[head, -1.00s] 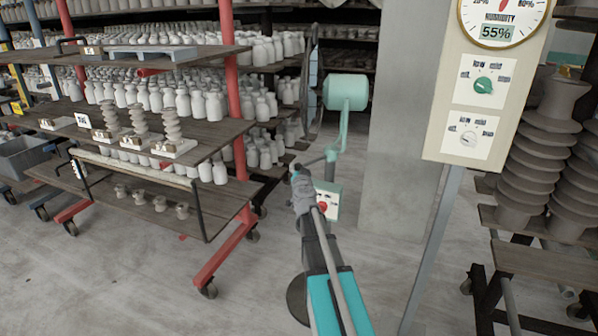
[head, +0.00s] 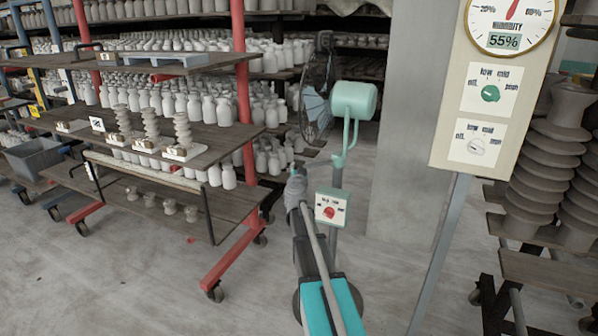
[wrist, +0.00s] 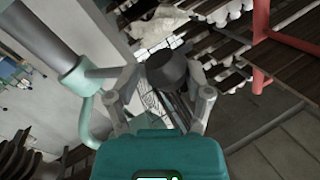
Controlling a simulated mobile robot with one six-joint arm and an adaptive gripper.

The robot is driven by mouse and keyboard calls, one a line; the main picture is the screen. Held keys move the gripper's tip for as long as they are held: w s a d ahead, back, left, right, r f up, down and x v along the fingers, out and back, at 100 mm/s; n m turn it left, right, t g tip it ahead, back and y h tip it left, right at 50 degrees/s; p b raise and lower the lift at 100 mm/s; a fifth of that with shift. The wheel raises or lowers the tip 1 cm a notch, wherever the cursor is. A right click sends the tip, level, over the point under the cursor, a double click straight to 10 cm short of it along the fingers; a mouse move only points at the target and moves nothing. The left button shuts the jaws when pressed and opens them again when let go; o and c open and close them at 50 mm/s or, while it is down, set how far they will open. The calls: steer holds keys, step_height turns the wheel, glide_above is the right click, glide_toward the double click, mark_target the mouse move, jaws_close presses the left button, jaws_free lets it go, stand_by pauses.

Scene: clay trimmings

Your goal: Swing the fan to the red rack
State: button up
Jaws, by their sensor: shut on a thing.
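The fan has a pale teal motor housing (head: 354,101) on a teal yoke and a dark wire guard (head: 317,92) on its left, turned toward the shelves. My gripper (head: 297,172) is beside the fan's post in the head view; its fingers are too small to read there. In the wrist view my gripper (wrist: 166,100) is shut on a dark knob (wrist: 168,70) at the end of a grey bar from the fan's post. The red rack (head: 240,90) stands left of the fan, with bottles and ribbed insulators on its shelves.
A control box (head: 331,209) with a red knob sits low on the fan's post. A concrete pillar (head: 408,130) stands behind right. A humidity panel (head: 490,90) on a thin post and stacked ribbed insulators (head: 550,155) are at right. Floor in front is clear.

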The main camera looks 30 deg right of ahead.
steer(key=shift+o, duration=1.2)
steer(key=shift+w+d+y, duration=0.15)
steer(key=shift+w+y, duration=0.15)
steer(key=shift+w, duration=0.65)
steer(key=shift+o, duration=0.6)
steer(key=o, duration=0.8)
steer(key=shift+a, duration=0.2)
steer(key=shift+c, duration=0.2)
steer(key=shift+s, duration=0.1)
steer(key=shift+s+a+f, duration=0.1)
steer(key=shift+s+a, duration=0.2)
steer(key=shift+s, duration=0.1)
steer(key=v, duration=1.1)
steer(key=shift+s, duration=0.2)
